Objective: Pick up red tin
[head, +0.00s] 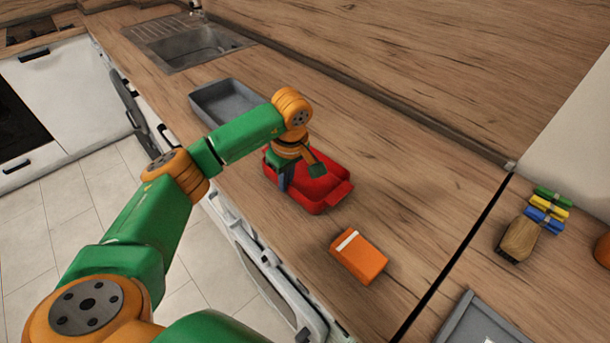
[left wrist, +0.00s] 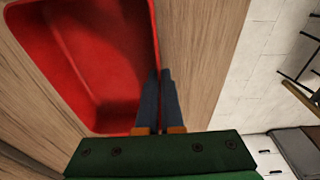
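The red tin (head: 336,194) is a rectangular open tray on the wooden counter in the middle of the head view. It also shows large in the left wrist view (left wrist: 95,55), and looks empty. My left gripper (head: 284,182) points down at the tin's near-left wall. In the left wrist view its two blue fingers (left wrist: 160,100) are close together, one inside the tin and one outside, with the wall between them. It looks shut on that wall. Part of the tin is hidden behind my wrist. My right gripper is not in view.
A grey tray (head: 222,98) stands behind the tin, before the sink (head: 190,45). An orange box (head: 358,257) with a white stripe lies at front right. A brush (head: 520,238) and coloured clips (head: 549,205) are further right. Bare counter lies behind the tin.

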